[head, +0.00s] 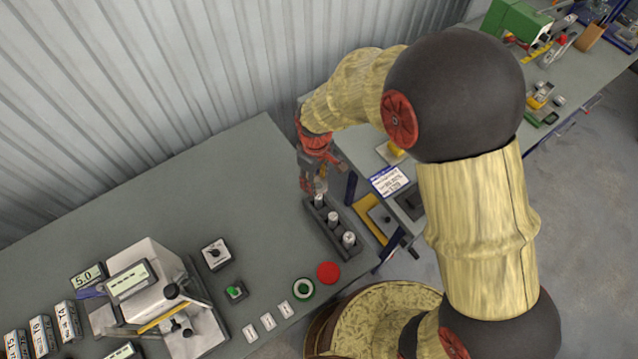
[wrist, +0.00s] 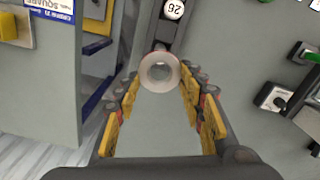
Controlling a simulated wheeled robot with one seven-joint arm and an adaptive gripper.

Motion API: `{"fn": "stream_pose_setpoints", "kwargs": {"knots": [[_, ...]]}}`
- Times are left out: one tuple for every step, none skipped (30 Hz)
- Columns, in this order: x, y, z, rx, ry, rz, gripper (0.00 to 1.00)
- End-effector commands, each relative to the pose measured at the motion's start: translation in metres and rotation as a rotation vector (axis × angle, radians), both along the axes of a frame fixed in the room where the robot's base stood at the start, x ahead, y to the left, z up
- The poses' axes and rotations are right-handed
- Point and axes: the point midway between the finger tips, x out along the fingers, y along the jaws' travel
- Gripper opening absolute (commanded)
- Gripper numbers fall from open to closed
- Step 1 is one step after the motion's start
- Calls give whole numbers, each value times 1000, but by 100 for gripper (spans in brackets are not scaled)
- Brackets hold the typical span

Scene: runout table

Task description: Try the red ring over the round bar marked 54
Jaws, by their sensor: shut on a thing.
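My gripper (head: 318,186) is shut on a pale round bar (wrist: 160,72), seen end-on between the fingertips in the wrist view. Two more bars (head: 333,217) (head: 349,238) stand upright in the rack; the neighbouring one (wrist: 174,9) has a number like 26 on top. A flat red disc (head: 328,273) lies on the table by the rack; I cannot make out a hole in it.
A measuring machine (head: 145,280) and small switch boxes (head: 216,253) stand to the left. The table's upper middle (head: 210,195) is clear.

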Motion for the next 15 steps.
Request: {"fn": "stream_pose_setpoints", "kwargs": {"knots": [[0,0,0,1,-1,0,11],[0,0,0,1,-1,0,11],[0,0,0,1,-1,-1,11],[0,0,0,1,-1,-1,11],[0,0,0,1,-1,-1,11],[0,0,0,1,-1,-1,11],[0,0,0,1,-1,-2,11],[0,0,0,1,-1,-3,11],[0,0,-1,1,-1,-3,11],[0,0,-1,0,0,-3,11],[0,0,-2,0,0,-3,11],[0,0,-3,0,0,-3,11],[0,0,-4,0,0,-3,11],[0,0,-5,0,0,-3,11],[0,0,-7,0,0,-3,11]]}}
